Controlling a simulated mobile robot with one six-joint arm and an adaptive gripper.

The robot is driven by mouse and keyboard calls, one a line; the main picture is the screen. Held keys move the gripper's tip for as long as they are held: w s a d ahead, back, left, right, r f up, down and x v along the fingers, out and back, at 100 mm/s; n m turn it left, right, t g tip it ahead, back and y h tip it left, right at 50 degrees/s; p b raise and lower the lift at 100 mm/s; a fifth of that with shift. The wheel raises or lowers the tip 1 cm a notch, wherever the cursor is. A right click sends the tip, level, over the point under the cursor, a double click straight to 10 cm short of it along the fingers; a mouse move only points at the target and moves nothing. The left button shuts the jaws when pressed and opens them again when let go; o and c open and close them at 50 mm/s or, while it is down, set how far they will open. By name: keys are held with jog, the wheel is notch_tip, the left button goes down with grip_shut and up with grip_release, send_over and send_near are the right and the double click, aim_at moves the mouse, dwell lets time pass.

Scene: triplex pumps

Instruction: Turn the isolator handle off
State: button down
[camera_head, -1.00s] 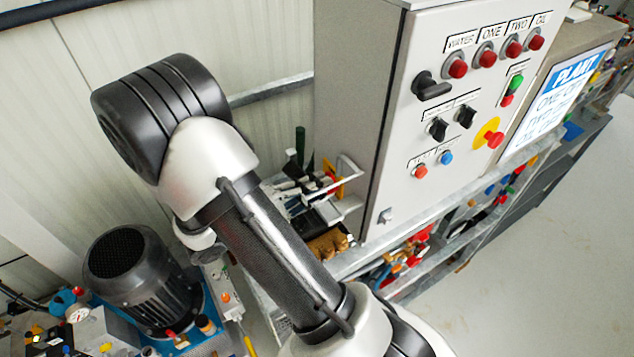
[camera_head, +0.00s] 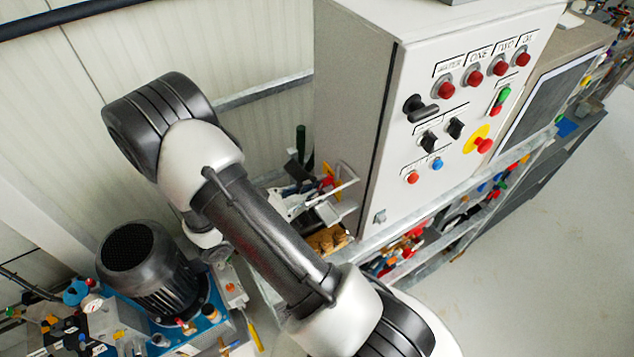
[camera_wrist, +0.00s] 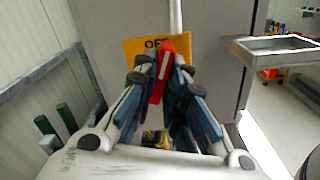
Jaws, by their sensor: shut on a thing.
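In the wrist view, the isolator handle (camera_wrist: 165,60) is a red lever with a pale strip, leaning slightly with its top to the right. Behind it is a yellow plate (camera_wrist: 135,49) with black lettering that reads OFF, partly hidden by my fingers and the handle. My gripper (camera_wrist: 162,74) has its two dark-padded fingers closed on either side of the handle. In the head view, my gripper (camera_head: 312,196) is small, on the left side of the grey cabinet, and the handle there is mostly hidden.
The grey control cabinet (camera_head: 400,190) carries red lamps, black switches and a red stop button (camera_head: 484,146). A motor (camera_head: 145,265) stands at lower left. A metal shelf (camera_wrist: 270,48) juts out at right in the wrist view. Open floor (camera_head: 530,240) lies at right.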

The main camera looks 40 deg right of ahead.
jog(key=shift+n+p, duration=1)
jog(key=shift+n, duration=1)
jog(key=c, duration=1.6)
grip_release()
jog(key=shift+c, duration=0.2)
jog(key=v, duration=1.2)
